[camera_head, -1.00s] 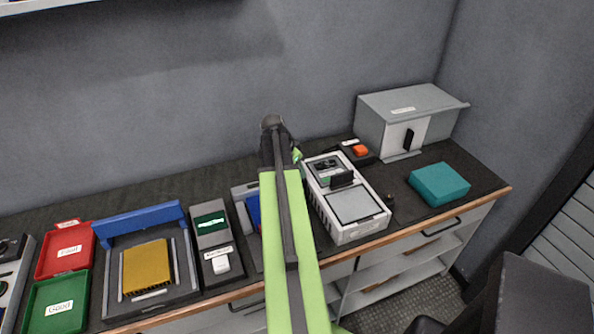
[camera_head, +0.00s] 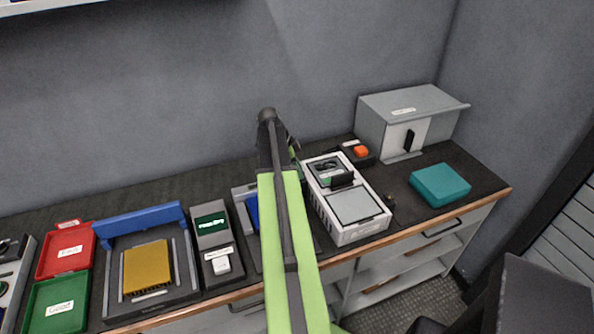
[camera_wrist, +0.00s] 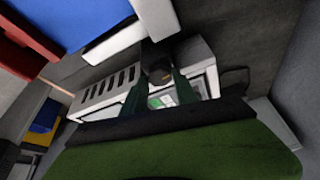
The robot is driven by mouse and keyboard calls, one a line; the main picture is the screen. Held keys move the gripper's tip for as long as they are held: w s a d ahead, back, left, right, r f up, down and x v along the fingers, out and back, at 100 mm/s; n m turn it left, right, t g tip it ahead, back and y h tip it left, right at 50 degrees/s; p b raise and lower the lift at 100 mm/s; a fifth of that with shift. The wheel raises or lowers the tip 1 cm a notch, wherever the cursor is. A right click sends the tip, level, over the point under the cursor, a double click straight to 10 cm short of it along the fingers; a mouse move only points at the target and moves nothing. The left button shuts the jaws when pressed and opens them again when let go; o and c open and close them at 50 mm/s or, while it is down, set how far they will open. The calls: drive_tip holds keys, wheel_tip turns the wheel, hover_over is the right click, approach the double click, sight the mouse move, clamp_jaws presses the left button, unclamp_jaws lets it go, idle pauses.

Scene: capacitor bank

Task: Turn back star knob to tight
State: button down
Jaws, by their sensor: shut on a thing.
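In the wrist view a dark round knob (camera_wrist: 158,72), which looks like the back star knob, sits at the side of a light grey vented box (camera_wrist: 108,92). The two dark green fingers of my gripper (camera_wrist: 158,86) lie on either side of it and are shut on it. In the head view the same box (camera_head: 360,233) stands on the bench, and my gripper (camera_head: 294,150) is at its back left corner, mostly hidden behind my arm. The back knob is hidden there. A small dark knob (camera_head: 388,200) shows at the box's right side. Its tightness cannot be told.
A red-orange button box (camera_head: 361,152) and a grey cabinet (camera_head: 400,100) stand behind the box. A teal block (camera_head: 440,184) lies to the right. A blue part (camera_wrist: 75,22) is close by in the wrist view. Red (camera_head: 66,250) and green trays stand at far left.

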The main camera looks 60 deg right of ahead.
drive_tip(key=shift+w+a, duration=0.1)
drive_tip(key=shift+w, duration=0.1)
drive_tip(key=c, duration=1)
unclamp_jaws()
drive_tip(key=shift+c, duration=0.2)
drive_tip(key=shift+o, duration=0.4)
drive_tip(key=shift+r, duration=0.25)
drive_tip(key=p+v, duration=1.6)
drive_tip(key=v, duration=0.1)
drive_tip(key=shift+f, duration=0.15)
